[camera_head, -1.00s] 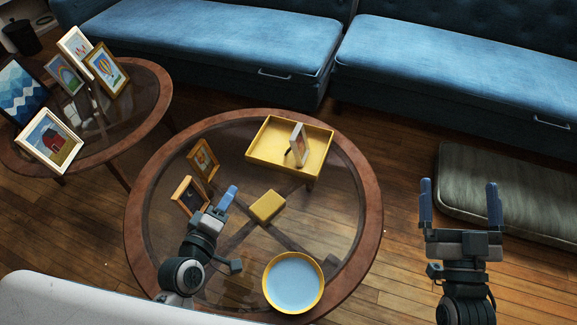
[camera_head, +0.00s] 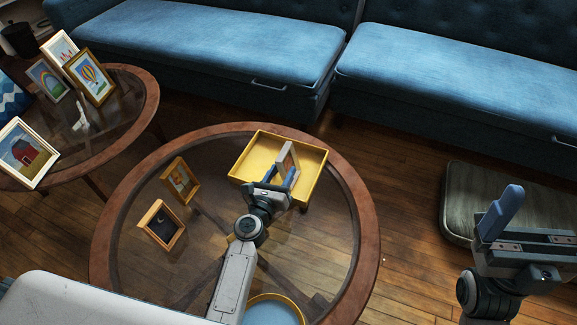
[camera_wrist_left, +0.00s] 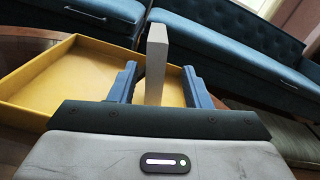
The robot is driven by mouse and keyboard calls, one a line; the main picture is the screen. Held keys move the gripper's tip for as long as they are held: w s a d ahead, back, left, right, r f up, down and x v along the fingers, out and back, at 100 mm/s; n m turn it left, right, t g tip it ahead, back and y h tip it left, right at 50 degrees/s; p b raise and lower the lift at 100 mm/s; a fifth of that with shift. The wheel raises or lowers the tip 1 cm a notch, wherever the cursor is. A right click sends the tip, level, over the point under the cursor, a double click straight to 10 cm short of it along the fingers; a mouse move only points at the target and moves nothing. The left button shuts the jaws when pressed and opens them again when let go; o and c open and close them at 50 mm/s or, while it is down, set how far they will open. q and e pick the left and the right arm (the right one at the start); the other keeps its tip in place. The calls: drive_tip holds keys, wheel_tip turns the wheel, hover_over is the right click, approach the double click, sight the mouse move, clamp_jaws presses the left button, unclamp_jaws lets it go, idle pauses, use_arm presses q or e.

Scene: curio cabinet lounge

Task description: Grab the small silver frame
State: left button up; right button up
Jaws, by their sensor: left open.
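The small silver frame (camera_head: 286,157) stands upright in the yellow tray (camera_head: 247,163) on the round glass table. My left gripper (camera_head: 282,175) is open at the near side of the tray, its fingers reaching over it toward the frame. In the left wrist view the frame (camera_wrist_left: 156,62) shows edge-on as a pale upright slab between the two open blue fingers, with a visible gap on each side. My right gripper (camera_head: 530,228) is off to the right above the floor, open and empty; only one finger shows fully.
A blue-and-yellow plate (camera_head: 272,311) is partly behind my arm. Several frames fill the left table; a blue sofa (camera_head: 220,50) stands behind.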

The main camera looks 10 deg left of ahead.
sight(286, 157)
use_arm(q)
drive_tip(key=w, duration=0.3)
drive_tip(key=w+r, duration=0.1)
drive_tip(key=w, duration=0.1)
drive_tip(key=shift+w+d, duration=0.15)
drive_tip(key=shift+w, duration=0.15)
clamp_jaws()
